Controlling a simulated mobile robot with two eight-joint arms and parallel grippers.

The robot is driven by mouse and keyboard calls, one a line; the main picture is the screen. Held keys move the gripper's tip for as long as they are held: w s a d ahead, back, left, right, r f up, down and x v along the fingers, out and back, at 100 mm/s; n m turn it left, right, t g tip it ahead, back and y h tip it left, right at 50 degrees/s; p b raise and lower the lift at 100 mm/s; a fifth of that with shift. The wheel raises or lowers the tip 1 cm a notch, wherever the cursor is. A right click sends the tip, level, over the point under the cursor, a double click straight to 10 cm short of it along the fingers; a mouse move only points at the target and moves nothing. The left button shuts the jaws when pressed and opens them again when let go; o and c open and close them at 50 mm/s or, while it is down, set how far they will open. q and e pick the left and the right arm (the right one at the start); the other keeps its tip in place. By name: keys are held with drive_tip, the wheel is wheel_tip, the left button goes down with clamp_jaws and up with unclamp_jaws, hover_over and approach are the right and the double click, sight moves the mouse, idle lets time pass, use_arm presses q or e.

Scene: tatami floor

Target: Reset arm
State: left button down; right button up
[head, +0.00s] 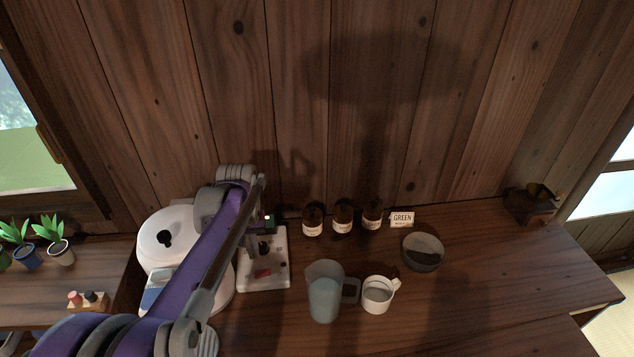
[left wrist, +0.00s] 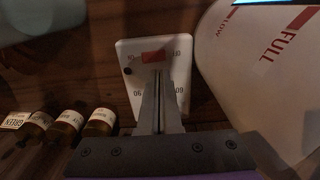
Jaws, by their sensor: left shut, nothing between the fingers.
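My left arm comes in from the lower left of the head view. Its gripper (head: 265,246) points down over a small white panel (head: 279,277) with a red mark. In the left wrist view the gripper (left wrist: 159,76) has its fingers together with nothing between them, in front of the white panel (left wrist: 131,57) with printed numbers. I cannot tell whether the fingertips touch it. My right gripper is not in view.
A white round appliance (head: 152,258) stands left of the panel, partly hidden by my arm. Three brown bottles (head: 343,218), a GREEN card (head: 402,218), a pitcher (head: 324,297), a white cup (head: 376,294) and a dark bowl (head: 422,253) stand right.

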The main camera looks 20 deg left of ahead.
use_arm(q)
drive_tip(key=s+d+f+m+t+p, duration=0.1)
drive_tip(key=s+d+m+t, duration=0.4)
drive_tip(key=s+d, duration=1.1)
drive_tip(key=shift+d+f+m, duration=0.25)
drive_tip(key=shift+f+m, duration=0.15)
drive_tip(key=shift+s, duration=0.1)
